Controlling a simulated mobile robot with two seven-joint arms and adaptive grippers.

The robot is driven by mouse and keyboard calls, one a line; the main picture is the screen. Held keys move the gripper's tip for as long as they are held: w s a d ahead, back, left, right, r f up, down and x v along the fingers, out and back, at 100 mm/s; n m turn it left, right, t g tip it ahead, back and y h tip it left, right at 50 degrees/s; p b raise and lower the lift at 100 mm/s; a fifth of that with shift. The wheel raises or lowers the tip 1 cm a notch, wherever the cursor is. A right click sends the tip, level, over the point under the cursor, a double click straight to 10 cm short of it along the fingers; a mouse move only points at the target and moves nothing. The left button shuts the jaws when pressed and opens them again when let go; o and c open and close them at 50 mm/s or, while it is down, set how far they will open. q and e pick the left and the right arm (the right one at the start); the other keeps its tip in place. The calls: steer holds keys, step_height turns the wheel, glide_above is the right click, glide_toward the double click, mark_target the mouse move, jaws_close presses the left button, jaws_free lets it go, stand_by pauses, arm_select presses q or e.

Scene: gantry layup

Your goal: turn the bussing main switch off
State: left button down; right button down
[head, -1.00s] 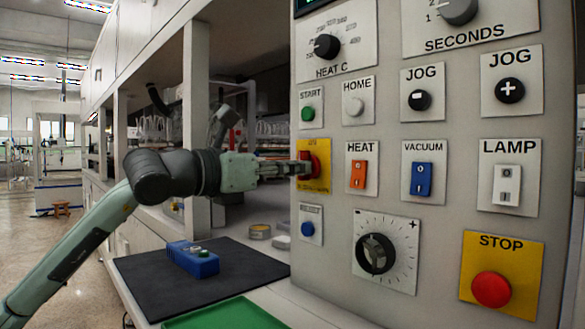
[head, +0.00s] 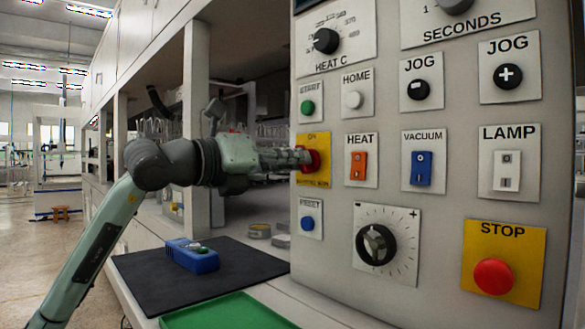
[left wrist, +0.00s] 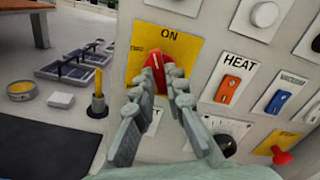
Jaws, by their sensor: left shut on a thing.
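The main switch is a red rotary knob (head: 316,160) on a yellow plate (head: 324,140) at the left edge of the grey control panel. In the left wrist view the red knob (left wrist: 155,71) sits below the word ON on the yellow plate (left wrist: 187,46), its grip slightly tilted from upright. My left gripper (head: 307,158) reaches in from the left and is shut on the knob; its fingers (left wrist: 157,84) lie on either side of it in the wrist view. The fingers hide part of the knob and the lower plate. My right gripper is not in view.
Close by on the panel are the orange HEAT switch (head: 358,166), the blue RESET button (head: 308,223) and the green START button (head: 308,107). A red STOP button (head: 493,276) is at lower right. A blue box (head: 192,258) lies on a dark mat (head: 150,280) below my arm.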

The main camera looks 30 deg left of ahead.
arm_select(q)
steer(key=n, duration=1.2)
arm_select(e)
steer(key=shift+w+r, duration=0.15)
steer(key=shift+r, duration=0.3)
arm_select(q)
steer(key=shift+n, duration=0.4)
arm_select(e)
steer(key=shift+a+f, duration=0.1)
arm_select(q)
steer(key=c, duration=1.6)
jaws_free()
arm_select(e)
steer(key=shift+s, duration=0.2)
arm_select(q)
steer(key=shift+o, duration=0.2)
steer(key=v, duration=1.2)
